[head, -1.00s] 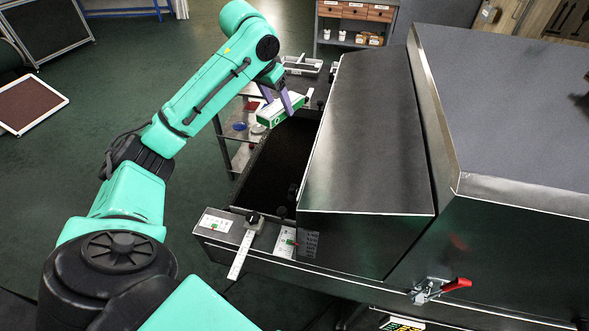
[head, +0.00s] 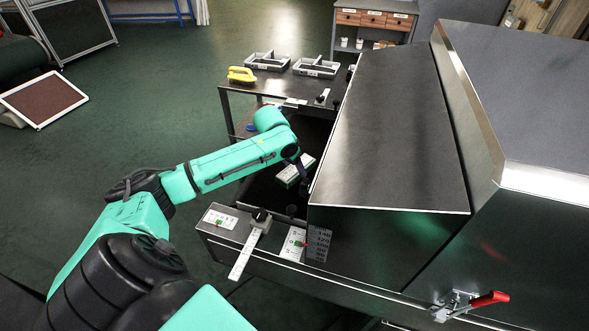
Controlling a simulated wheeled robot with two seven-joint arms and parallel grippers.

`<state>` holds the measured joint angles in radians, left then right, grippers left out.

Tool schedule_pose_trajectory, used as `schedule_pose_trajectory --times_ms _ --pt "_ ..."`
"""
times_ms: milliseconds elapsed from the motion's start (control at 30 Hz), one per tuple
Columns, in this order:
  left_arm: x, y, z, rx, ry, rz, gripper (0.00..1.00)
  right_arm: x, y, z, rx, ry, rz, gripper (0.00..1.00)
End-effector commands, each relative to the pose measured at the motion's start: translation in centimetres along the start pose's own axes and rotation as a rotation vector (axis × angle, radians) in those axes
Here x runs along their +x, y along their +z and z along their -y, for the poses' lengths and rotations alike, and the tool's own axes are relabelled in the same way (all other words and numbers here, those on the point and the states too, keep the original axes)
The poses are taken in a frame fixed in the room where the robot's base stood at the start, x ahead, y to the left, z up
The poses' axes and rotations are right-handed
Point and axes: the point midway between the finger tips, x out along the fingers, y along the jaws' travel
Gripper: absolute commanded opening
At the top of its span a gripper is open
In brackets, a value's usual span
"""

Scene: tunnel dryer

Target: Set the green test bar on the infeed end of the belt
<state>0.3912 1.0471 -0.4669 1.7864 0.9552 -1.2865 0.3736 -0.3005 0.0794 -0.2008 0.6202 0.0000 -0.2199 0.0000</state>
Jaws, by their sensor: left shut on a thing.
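The test bar (head: 294,172), white on top with green sides, is in the head view just left of the dryer hood's edge. My left gripper (head: 304,167) is shut on it, and the fingers are partly hidden by the arm's wrist. The bar is over the dark infeed end of the belt (head: 262,188), low down. I cannot tell whether it touches the belt. My left forearm hides part of the belt. My right gripper is not in view.
The steel dryer hood (head: 390,130) stands close on the right. A guide with a white scale (head: 243,252) and black knob sits on the front ledge. A cart (head: 285,85) with grey trays (head: 316,67) and a yellow-handled tool (head: 241,75) stands behind.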

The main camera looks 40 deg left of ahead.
Motion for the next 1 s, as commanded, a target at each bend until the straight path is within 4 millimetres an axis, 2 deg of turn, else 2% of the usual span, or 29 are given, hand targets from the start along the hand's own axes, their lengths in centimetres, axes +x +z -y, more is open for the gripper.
schedule_pose_trajectory --times_ms 100,333,367,400,433,800,933,1000 --pt "0.8 0.3 0.1 0.000 -0.002 -0.003 0.00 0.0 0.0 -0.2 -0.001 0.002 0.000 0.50" --pt "0.8 0.3 0.0 0.000 -0.001 -0.003 0.00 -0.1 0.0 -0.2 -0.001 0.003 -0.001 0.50" --pt "0.9 0.3 0.0 0.000 -0.001 -0.002 0.63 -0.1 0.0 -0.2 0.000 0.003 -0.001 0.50" --pt "0.9 0.3 0.0 0.000 -0.001 -0.002 0.78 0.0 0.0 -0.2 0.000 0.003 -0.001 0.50" --pt "0.9 0.3 0.0 0.000 -0.001 -0.002 0.89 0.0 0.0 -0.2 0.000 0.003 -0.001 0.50" --pt "0.7 0.2 0.1 0.000 -0.002 -0.003 0.89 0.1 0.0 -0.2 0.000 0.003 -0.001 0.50" --pt "-0.7 0.2 0.1 -0.001 -0.002 -0.003 0.89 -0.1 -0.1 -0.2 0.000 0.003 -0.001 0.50" --pt "-2.0 0.2 0.1 0.002 -0.004 -0.004 0.89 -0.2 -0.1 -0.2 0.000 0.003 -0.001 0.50"
